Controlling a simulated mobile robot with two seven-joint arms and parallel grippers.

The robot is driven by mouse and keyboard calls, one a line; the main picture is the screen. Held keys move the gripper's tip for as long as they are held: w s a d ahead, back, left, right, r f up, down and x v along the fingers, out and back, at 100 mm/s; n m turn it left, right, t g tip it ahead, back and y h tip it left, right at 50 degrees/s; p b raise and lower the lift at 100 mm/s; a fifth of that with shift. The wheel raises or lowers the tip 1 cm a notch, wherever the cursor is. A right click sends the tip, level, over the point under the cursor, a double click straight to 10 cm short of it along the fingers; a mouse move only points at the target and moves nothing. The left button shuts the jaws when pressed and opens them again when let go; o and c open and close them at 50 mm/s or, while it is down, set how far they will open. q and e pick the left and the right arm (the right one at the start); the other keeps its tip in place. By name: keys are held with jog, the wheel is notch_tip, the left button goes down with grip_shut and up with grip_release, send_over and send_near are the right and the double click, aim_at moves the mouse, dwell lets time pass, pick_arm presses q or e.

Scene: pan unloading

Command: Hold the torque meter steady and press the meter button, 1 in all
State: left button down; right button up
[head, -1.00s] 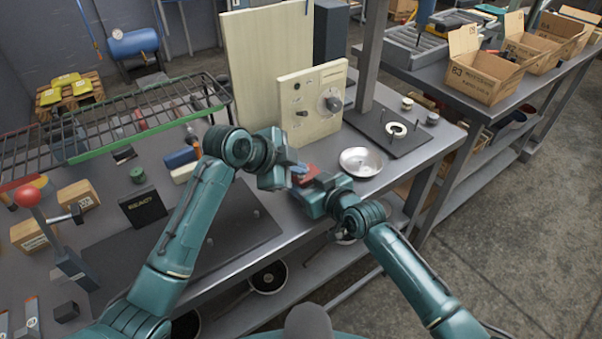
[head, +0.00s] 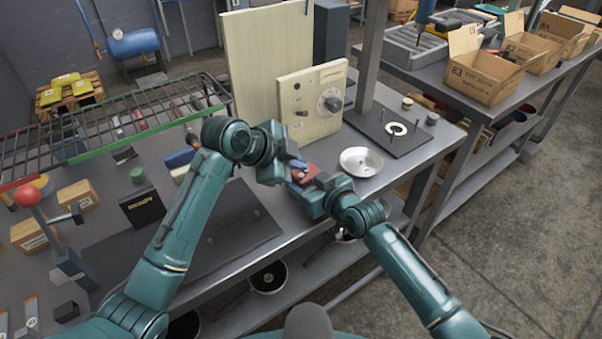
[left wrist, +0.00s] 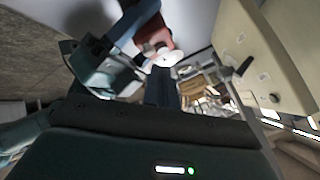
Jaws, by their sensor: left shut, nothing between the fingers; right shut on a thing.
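The torque meter (head: 307,173) is a small red block with blue parts, held above the table's front edge in the head view. My right gripper (head: 311,184) is shut on it from the right. My left gripper (head: 297,163) is shut and empty, with its tips close to the meter's left side. In the left wrist view the red meter (left wrist: 156,36) shows beyond the dark fingers (left wrist: 161,86). I cannot tell whether the left tips touch it. The meter button is not clearly visible and is partly hidden by the grippers.
A cream panel (head: 310,84) with a dial stands behind the grippers. A metal dish (head: 361,161) lies on the table right of them. A dark plate with a ring (head: 397,128) is farther right. A green-edged wire rack (head: 115,130) stands at left.

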pick_arm(q)
jog(key=shift+r, duration=0.1)
notch_tip(320, 180, up, 5)
jog(key=shift+f, duration=0.1)
dwell(0.4)
dwell(0.4)
pick_arm(e)
jog(key=o, duration=1.2)
